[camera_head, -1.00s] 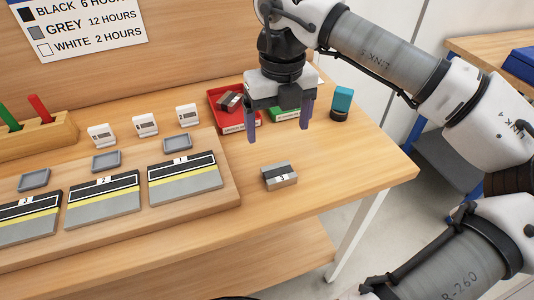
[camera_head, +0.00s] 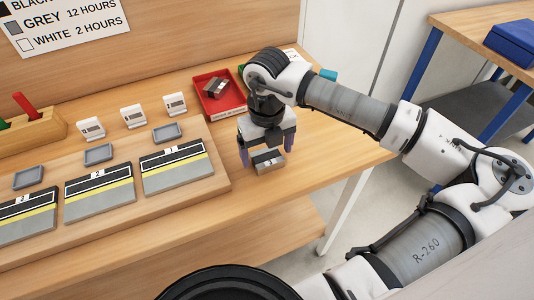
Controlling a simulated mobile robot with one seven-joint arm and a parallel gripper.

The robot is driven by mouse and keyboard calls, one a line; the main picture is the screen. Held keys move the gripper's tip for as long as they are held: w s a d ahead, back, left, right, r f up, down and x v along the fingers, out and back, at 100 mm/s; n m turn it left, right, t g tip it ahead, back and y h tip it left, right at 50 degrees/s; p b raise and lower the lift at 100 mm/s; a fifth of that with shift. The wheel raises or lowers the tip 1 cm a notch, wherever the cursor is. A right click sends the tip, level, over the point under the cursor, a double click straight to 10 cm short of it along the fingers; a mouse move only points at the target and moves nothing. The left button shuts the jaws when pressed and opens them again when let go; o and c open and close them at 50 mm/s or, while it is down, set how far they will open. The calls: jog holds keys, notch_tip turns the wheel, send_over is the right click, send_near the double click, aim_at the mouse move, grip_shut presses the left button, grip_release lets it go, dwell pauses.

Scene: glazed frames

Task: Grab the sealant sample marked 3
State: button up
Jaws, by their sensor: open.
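The sealant sample marked 3 (camera_head: 268,161) is a small grey block with a dark band and a white label. It lies on the bare tabletop to the right of the wooden board. My gripper (camera_head: 266,160) points down right over it, with its dark fingers open. One finger shows at the sample's left and the other at its right rear. The sample sits between them; I cannot tell whether either finger touches it.
A wooden board (camera_head: 222,187) holds several striped panels, the nearest one (camera_head: 177,171) marked 1, and small grey dishes. A red tray (camera_head: 237,109) with another sample (camera_head: 214,88) stands behind my gripper. My arm partly hides a teal-topped object (camera_head: 328,74). The table's front right is clear.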

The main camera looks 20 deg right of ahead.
jog(key=shift+f, duration=0.7)
jog(key=c, duration=1.2)
jog(key=shift+o, duration=0.2)
jog(key=shift+r, duration=0.1)
